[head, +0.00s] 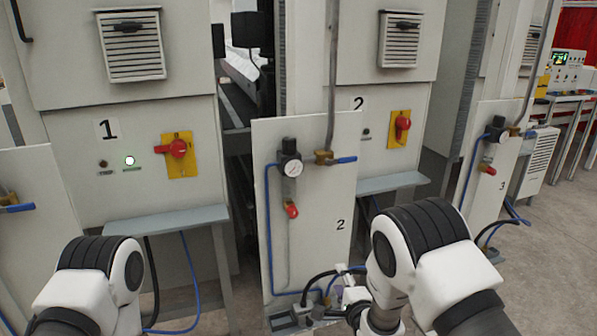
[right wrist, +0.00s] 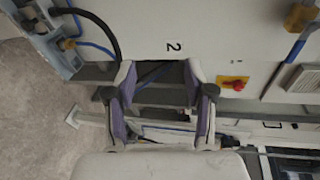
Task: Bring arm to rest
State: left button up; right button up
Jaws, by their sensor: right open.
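My right arm (head: 425,250) reaches down and forward in the lower right of the head view. My right gripper (head: 350,285) is partly hidden by that arm, low in front of the pneumatic panel marked 2 (head: 325,190). In the right wrist view the right gripper (right wrist: 160,88) has its two purple-padded fingers spread apart, with nothing between them. My left arm (head: 95,275) shows in the lower left of the head view. Its gripper is out of view.
Panel 2 carries a gauge (head: 291,168), a blue-handled valve (head: 341,160) and blue hoses. A grey shelf (head: 170,220) juts out below cabinet 1. Open floor (head: 545,250) lies at right.

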jog(key=s+d+f+n+g+h, duration=0.2)
jog(key=s+d+f+g, duration=0.3)
jog(key=s+f, duration=0.55)
jog(key=s+d+f+n+g+h, duration=0.15)
jog(key=s+d+f+g, duration=0.25)
jog(key=s+d+f, duration=0.65)
jog(key=s+a+r+n+g, duration=0.2)
jog(key=s+n+g, duration=0.4)
jog(key=s+n, duration=0.7)
jog(key=s, duration=0.8)
jog(key=shift+s+g+y, duration=0.3)
jog(key=shift+s+y, duration=0.05)
jog(key=shift+s, duration=0.05)
jog(key=shift+r, duration=0.1)
